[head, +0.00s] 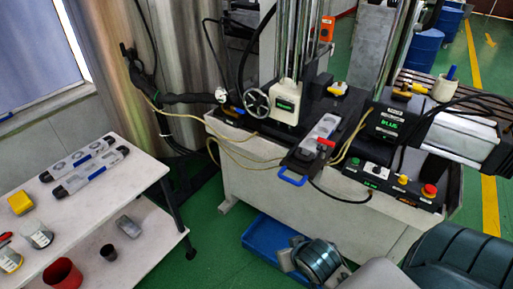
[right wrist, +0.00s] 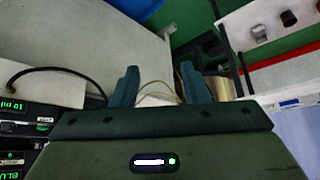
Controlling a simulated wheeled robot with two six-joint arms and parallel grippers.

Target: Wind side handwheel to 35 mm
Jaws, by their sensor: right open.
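The side handwheel (head: 256,102) is a small pale spoked wheel on the left side of the white machine head (head: 286,100), in the head view. A small green label or readout on that head is too small to read. My right gripper (right wrist: 158,82) shows in the right wrist view with its two dark fingers spread apart and nothing between them. The handwheel cannot be made out in that view, so its distance from the gripper is unclear. My left gripper is not in view.
A blue-handled slide with a mould (head: 323,127) sits in front of the machine head. A control box (head: 400,185) with buttons stands at right. A white table (head: 125,182) with moulds and cups is at left. A blue tray (head: 262,238) lies on the green floor.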

